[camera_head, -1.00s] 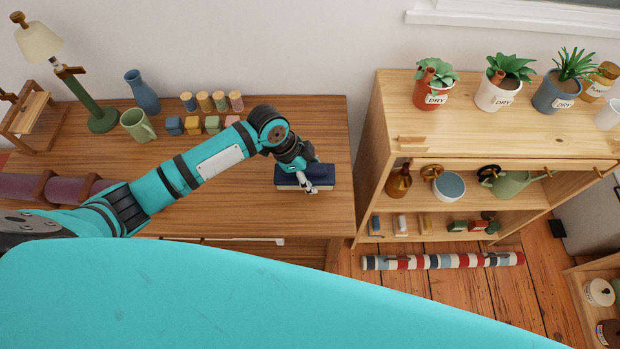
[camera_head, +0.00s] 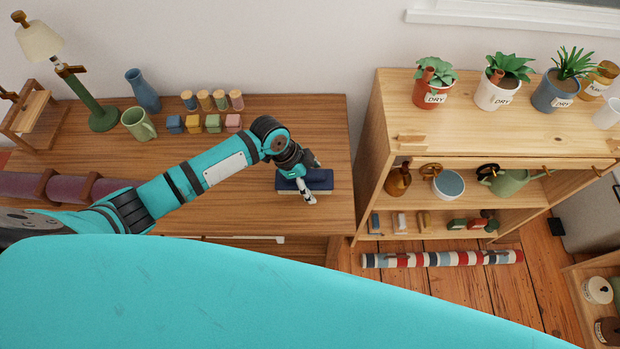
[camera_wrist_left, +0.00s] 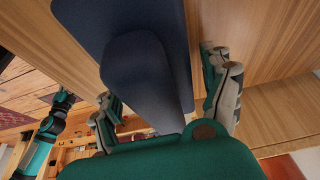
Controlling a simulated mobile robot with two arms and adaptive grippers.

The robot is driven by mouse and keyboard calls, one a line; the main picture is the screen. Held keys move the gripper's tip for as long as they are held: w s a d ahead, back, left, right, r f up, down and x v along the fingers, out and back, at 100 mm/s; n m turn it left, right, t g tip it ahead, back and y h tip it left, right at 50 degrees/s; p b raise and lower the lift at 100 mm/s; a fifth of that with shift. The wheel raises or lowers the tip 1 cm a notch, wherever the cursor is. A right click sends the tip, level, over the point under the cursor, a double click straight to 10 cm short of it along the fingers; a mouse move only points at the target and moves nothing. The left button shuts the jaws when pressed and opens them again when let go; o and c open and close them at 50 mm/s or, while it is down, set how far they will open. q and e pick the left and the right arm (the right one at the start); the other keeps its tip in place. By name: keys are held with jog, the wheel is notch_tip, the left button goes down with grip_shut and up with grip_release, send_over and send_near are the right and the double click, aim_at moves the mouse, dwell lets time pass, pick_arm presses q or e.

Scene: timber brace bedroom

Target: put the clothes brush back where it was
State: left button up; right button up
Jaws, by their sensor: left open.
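The clothes brush, as far as I can tell, is the dark blue block with a raised grip (camera_head: 322,177) and a pale strip below. It lies near the right end of the wooden desk (camera_head: 250,213). My left gripper (camera_head: 314,182) is open around its grip, one finger on the far side and one on the near side. In the left wrist view the brush's blue grip (camera_wrist_left: 145,75) stands between the spread fingers (camera_wrist_left: 163,100); a gap shows on the right, and contact on the left cannot be told.
Colored blocks (camera_head: 212,123), a green mug (camera_head: 138,124), a blue vase (camera_head: 142,91) and a lamp (camera_head: 102,118) stand on the desk behind and left of my arm. A shelf unit (camera_head: 430,135) with potted plants stands to the right. Desk around the brush is clear.

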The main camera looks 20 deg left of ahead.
pick_arm(q)
jog(key=v, duration=1.2)
jog(key=shift+r+b, duration=0.1)
jog(key=shift+b, duration=0.2)
